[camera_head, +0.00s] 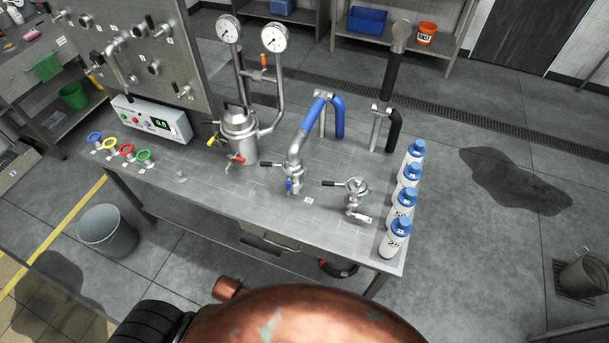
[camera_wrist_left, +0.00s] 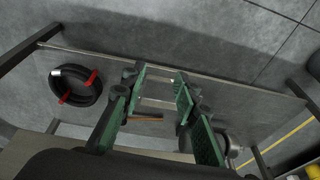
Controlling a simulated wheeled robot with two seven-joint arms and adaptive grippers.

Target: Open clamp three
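On the steel bench (camera_head: 225,205), a jacketed steel vessel (camera_head: 240,137) stands left of two pipe fittings. The middle fitting (camera_head: 292,178) joins a blue-sleeved pipe (camera_head: 309,115) and has a black lever (camera_head: 271,164) pointing left. The right fitting (camera_head: 356,190) stands without a pipe on top and has a black lever (camera_head: 331,183) pointing left. I cannot read which fitting carries the number three. My left gripper (camera_wrist_left: 160,90), with green pads, is open and looks empty in the left wrist view, away from the fittings. Neither gripper shows in the head view.
Several white bottles with blue caps (camera_head: 404,200) line the bench's right end. A control box (camera_head: 152,122) and coloured rings (camera_head: 126,149) are at left. A grey bin (camera_head: 105,230) stands on the floor. A black hose coil (camera_wrist_left: 76,86) shows in the wrist view.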

